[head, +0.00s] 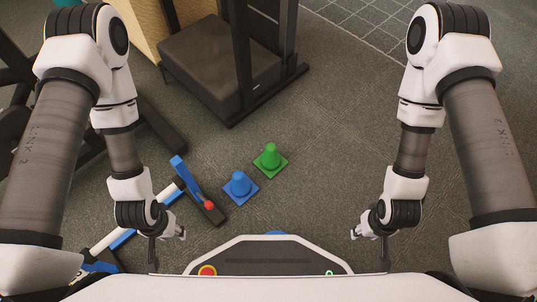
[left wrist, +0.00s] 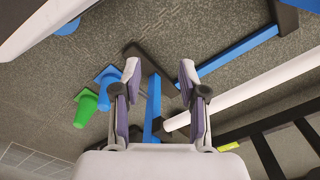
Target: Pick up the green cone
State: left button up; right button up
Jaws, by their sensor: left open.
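The green cone (head: 270,157) stands upright on its square base on the grey floor, near the middle of the head view. In the left wrist view the green cone (left wrist: 86,108) is at the left, outside the fingers. My left gripper (left wrist: 160,75) is open and empty; in the head view it is to the lower left of the cone, well apart from it. My right arm ends to the lower right of the cone. The right gripper (head: 369,235) is small and partly hidden by my body, so its jaws cannot be made out.
A blue cone (head: 239,186) stands close beside the green one, towards my left arm. A blue, white and black frame (head: 190,185) lies left of it, also below the left gripper. A padded black machine (head: 218,68) stands behind. Floor right of the green cone is clear.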

aim_at(270, 162)
jog(key=i+l+u, duration=0.1)
jog(key=l+u, duration=0.15)
jog(key=u, duration=0.15)
jog(key=l+u, duration=0.6)
jog(key=u, duration=0.2)
jog(key=l, duration=0.5)
jog(key=k+l+u, duration=0.15)
jog(key=l, duration=0.8)
jog(key=k+l+u, duration=0.1)
jog(key=l, duration=0.35)
jog(key=l+u, duration=0.1)
jog(key=l, duration=0.35)
jog(key=k, duration=0.05)
